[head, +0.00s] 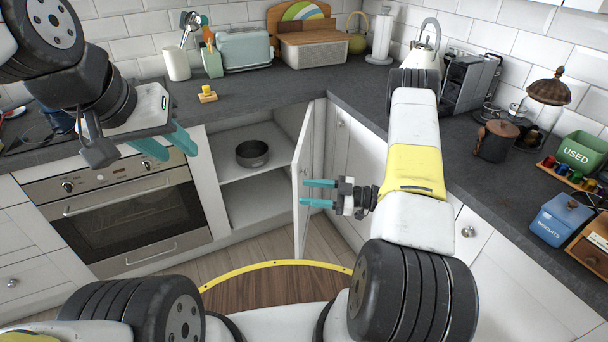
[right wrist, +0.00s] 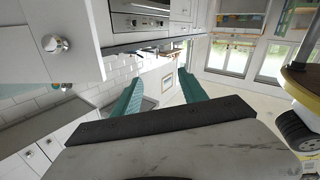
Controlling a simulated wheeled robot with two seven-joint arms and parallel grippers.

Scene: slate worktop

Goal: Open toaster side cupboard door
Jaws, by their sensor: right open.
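The white cupboard door (head: 303,228) below the toaster (head: 245,50) stands swung open, seen nearly edge-on in the head view. The cupboard interior (head: 237,205) is exposed, with a shelf and a dark round pan (head: 252,153) on it. My right gripper (head: 302,193) is open, its teal fingers apart and empty, overlapping the door's edge in the picture; I cannot tell whether they touch it. In the right wrist view, a white door panel with a round knob (right wrist: 55,43) is at upper left, apart from the fingers (right wrist: 158,92). My left gripper (head: 172,145) is open and empty before the counter, left of the cupboard.
An oven (head: 130,215) is left of the cupboard. Free floor (head: 235,262) lies before the cupboard.

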